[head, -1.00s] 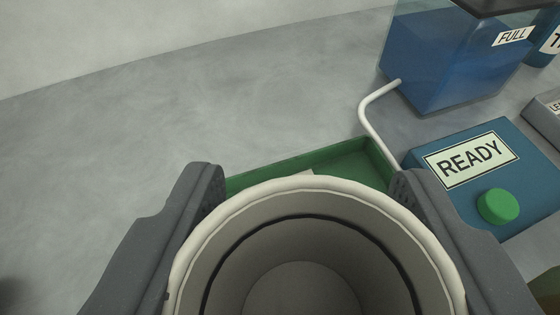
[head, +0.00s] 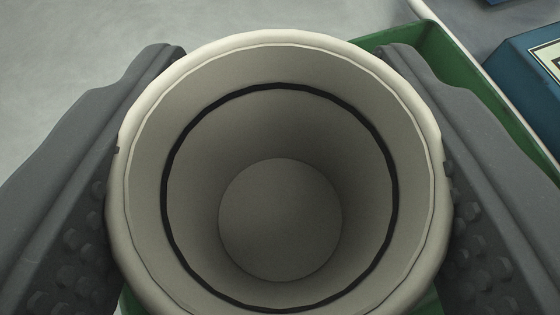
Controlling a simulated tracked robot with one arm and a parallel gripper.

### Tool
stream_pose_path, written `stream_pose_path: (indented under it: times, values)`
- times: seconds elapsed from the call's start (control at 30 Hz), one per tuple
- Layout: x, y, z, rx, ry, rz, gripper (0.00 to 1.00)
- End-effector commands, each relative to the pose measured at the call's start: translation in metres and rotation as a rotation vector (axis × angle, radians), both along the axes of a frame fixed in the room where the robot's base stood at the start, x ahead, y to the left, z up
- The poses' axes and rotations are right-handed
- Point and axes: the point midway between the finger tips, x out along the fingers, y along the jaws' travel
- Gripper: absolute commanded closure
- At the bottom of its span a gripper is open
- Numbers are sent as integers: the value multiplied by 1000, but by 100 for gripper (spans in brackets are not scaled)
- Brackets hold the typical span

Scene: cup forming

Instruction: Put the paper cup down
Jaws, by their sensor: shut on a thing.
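The paper cup (head: 280,125) is off-white with a rolled rim and a dark ring line inside. It fills the middle of the head view, and I look down into its empty inside. My gripper (head: 280,180) is shut on the cup, one dark grey finger on its left side and one on its right. The cup hides what lies directly under it, so I cannot tell whether its base touches anything.
A green tray (head: 447,62) shows behind and to the right of the cup, with a little green below it too. A blue box (head: 525,75) with a cut-off label stands at the right edge. Grey floor or tabletop (head: 60,50) is clear at the upper left.

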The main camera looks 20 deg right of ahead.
Motion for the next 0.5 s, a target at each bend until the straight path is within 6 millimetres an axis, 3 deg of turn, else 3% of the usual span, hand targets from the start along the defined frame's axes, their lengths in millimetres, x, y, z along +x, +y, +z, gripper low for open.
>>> stream_pose_path:
  times: [0.13, 0.47, 0.5]
  values:
    - [0, 0, -22, 2, 4, 1, 71]
    - [0, 0, -23, 1, 2, 0, 71]
    - [0, 0, -24, 1, 3, 0, 47]
